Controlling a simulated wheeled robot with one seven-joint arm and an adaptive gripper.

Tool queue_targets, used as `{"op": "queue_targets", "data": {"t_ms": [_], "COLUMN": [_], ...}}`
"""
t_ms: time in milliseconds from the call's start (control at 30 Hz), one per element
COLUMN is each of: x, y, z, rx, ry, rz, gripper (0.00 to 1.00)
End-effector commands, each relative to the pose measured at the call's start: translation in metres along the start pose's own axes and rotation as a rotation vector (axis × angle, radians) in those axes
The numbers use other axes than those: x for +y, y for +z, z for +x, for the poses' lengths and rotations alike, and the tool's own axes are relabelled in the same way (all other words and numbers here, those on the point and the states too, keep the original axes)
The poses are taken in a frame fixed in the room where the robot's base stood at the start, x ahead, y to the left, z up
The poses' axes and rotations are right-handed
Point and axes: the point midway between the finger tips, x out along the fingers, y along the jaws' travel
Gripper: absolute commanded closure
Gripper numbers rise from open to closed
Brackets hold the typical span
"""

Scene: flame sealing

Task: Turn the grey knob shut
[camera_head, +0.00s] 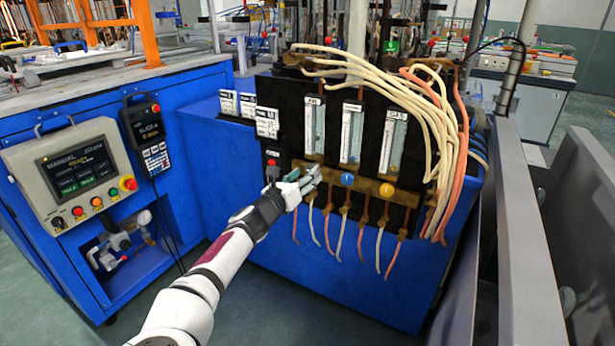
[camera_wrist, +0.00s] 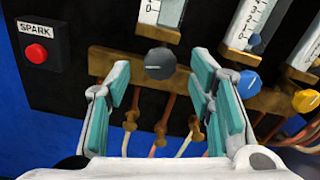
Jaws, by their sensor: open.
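The grey knob (camera_wrist: 160,63) shows in the wrist view on the brass manifold bar (camera_wrist: 105,62), below a flow tube. My gripper (camera_wrist: 158,95) is open, with its teal-padded fingers to the left and right of the knob. The knob appears between and slightly beyond the fingertips, and I see no clear contact. In the head view my gripper (camera_head: 304,182) is at the left end of the bar and hides the grey knob.
A blue knob (camera_wrist: 248,83) is close to the right finger, with a yellow knob (camera_wrist: 305,101) further right. A red SPARK button (camera_wrist: 36,53) is at the left. Hoses hang below the bar. A control panel (camera_head: 72,172) stands at the left.

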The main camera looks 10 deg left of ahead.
Motion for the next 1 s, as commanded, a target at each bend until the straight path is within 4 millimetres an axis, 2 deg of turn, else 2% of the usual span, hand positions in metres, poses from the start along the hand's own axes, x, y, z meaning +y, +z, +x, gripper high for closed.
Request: {"op": "queue_targets", "data": {"t_ms": [200, 533, 733, 767, 1000], "x": [0.0, 0.0, 0.0, 0.0, 0.0], "y": [-0.001, 0.0, 0.0, 0.0, 0.0], "z": [0.019, 0.021, 0.021, 0.021, 0.021], "rx": [0.001, 0.001, 0.001, 0.001, 0.001], "ry": [0.0, 0.001, 0.001, 0.001, 0.001], "rz": [0.002, 0.001, 0.001, 0.001, 0.012], "gripper": [0.51, 0.51, 0.97, 0.99, 0.99]}}
